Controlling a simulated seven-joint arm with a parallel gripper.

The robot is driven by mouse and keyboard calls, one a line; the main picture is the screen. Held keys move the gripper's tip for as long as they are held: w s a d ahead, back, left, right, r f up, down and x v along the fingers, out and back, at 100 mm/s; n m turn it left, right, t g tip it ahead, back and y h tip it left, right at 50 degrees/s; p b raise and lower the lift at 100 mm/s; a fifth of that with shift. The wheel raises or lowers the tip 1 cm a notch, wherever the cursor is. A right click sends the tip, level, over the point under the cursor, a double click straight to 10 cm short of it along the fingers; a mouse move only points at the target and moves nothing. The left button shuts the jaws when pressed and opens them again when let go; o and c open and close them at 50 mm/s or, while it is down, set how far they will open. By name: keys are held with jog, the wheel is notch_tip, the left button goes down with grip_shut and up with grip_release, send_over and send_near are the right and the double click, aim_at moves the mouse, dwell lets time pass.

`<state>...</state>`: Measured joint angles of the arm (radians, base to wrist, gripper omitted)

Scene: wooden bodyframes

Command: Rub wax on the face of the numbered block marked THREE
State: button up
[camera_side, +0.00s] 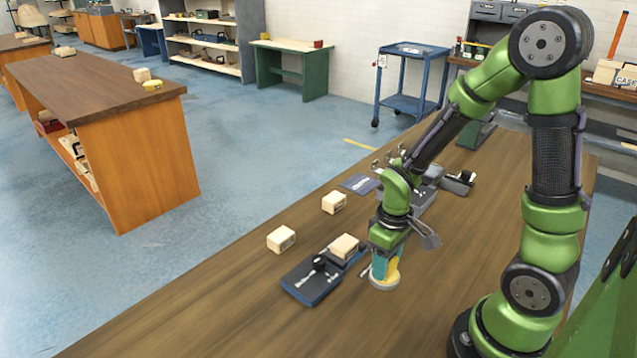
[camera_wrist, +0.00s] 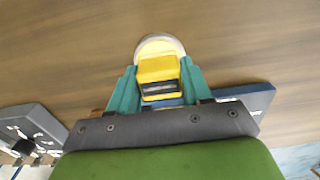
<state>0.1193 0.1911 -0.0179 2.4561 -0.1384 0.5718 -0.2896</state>
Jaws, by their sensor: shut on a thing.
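My gripper (camera_side: 383,266) has teal fingers and is shut on a yellow wax applicator (camera_side: 393,271) with a round pale pad. In the wrist view, my gripper (camera_wrist: 158,88) has a finger on each side of the yellow applicator (camera_wrist: 158,68). The pad is low at the bench top; I cannot tell whether it touches. Left of my gripper, a pale wooden block (camera_side: 344,246) sits on a dark holder (camera_side: 313,283). Two more blocks lie on the bench, one near its edge (camera_side: 281,239) and one farther back (camera_side: 334,202). Their markings are too small to read, so I cannot tell which is THREE.
A dark flat plate (camera_side: 359,184) lies behind the blocks. A grey device (camera_side: 458,183) stands behind my arm. The near part of the wooden bench (camera_side: 235,310) is clear. In the wrist view, a dark grey device (camera_wrist: 30,130) shows at lower left.

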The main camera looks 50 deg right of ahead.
jog(key=shift+r, duration=3.55)
jog(key=shift+s, duration=0.1)
